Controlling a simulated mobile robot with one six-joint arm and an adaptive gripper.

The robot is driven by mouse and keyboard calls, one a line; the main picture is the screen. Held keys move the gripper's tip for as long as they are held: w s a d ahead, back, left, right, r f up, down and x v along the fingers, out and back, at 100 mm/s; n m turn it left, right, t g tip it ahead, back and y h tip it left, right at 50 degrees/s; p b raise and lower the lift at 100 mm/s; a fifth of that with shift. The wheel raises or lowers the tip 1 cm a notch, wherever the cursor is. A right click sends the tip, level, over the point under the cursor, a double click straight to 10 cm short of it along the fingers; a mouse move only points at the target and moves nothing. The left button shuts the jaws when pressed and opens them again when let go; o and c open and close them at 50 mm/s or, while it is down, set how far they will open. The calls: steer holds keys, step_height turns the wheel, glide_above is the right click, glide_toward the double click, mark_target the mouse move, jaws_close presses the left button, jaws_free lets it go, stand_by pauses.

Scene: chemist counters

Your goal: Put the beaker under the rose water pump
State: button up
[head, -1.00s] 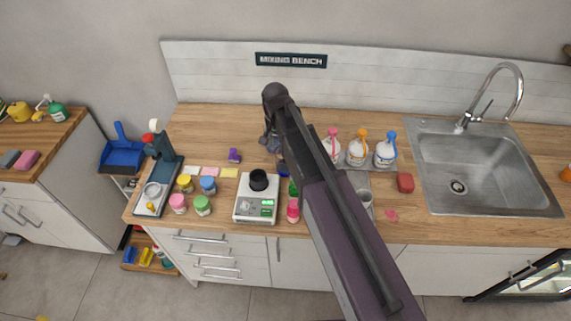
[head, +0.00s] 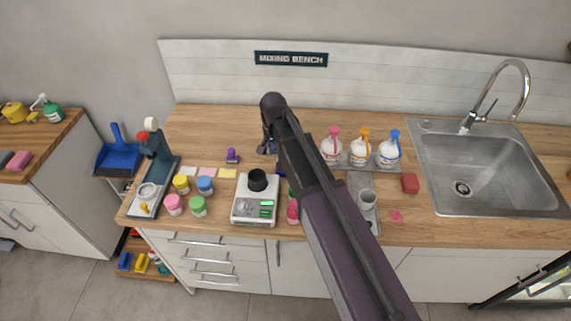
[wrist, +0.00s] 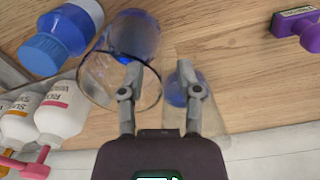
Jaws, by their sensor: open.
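A clear glass beaker (wrist: 95,78) shows in the wrist view with blue seen through it. My gripper (wrist: 158,75) is open; its left finger overlaps the beaker, and I cannot tell whether it touches. Its right finger overlaps a narrower clear glass vessel (wrist: 205,120). In the head view my gripper (head: 268,145) is low at the back of the bench, and my arm hides the beaker. The pink-pump bottle (head: 332,152) stands left in a row of pump bottles; its label, partly readable as "RO", shows in the wrist view (wrist: 62,110).
Orange-pump (head: 358,154) and blue-pump (head: 388,155) bottles stand beside the pink one. A grey cup (head: 367,198) stands on a metal tray before them. A scale (head: 247,213) with a black dish and several small jars are left. The sink (head: 470,190) is right.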

stand_by(0.3)
jaws_close()
steer(key=shift+r+p, duration=0.4)
stand_by(0.4)
step_height(320, 180, up, 17)
steer(key=p, duration=1.6)
steer(key=shift+p, duration=0.4)
steer(key=shift+r, duration=0.1)
stand_by(1.3)
